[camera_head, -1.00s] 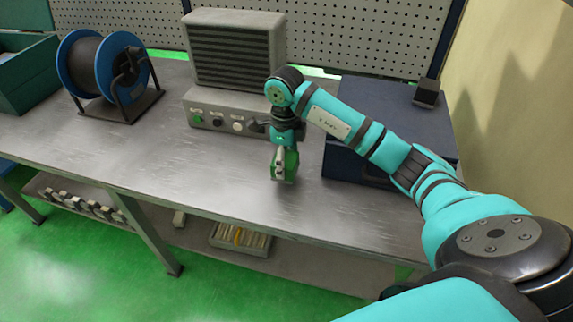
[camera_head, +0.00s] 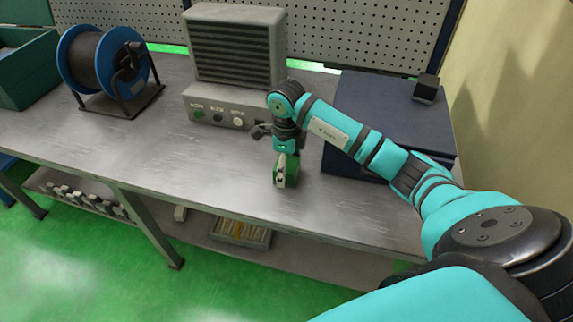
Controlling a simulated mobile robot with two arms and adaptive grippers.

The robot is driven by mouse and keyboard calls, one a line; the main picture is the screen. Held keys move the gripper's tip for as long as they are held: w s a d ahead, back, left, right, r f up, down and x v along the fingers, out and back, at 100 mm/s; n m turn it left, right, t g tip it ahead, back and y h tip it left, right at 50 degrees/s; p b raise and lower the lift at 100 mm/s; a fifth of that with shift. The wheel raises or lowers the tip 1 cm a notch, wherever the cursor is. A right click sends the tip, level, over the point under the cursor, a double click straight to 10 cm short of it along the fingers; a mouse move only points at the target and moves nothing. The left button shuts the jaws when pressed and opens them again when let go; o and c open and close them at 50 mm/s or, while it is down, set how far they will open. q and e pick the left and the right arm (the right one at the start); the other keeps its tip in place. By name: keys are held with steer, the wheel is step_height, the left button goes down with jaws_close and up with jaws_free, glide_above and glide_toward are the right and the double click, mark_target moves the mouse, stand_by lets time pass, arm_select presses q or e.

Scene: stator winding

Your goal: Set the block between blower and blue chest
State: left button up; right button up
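The green block (camera_head: 292,170) is at the lower end of my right arm, over the workbench between the blower and the blue chest. My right gripper (camera_head: 282,173) is shut on it, with a pale finger across its near side. I cannot tell whether the block touches the bench top. The blower (camera_head: 235,50), a beige box with a dark grille, stands behind and to the left. The dark blue chest (camera_head: 375,100) stands to the right, partly hidden by my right arm. My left gripper is not in view.
The metal workbench (camera_head: 150,150) is clear at its front and left. A control box (camera_head: 222,112) with knobs sits below the blower's grille. A blue cable reel (camera_head: 90,65) and a teal bin (camera_head: 28,75) stand at the left. A small dark box (camera_head: 427,88) lies on the chest.

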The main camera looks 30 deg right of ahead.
steer(key=shift+r, duration=0.45)
step_height(320, 180, up, 12)
steer(key=b, duration=0.1)
steer(key=shift+f+b, duration=0.25)
steer(key=shift+b, duration=0.15)
stand_by(1.0)
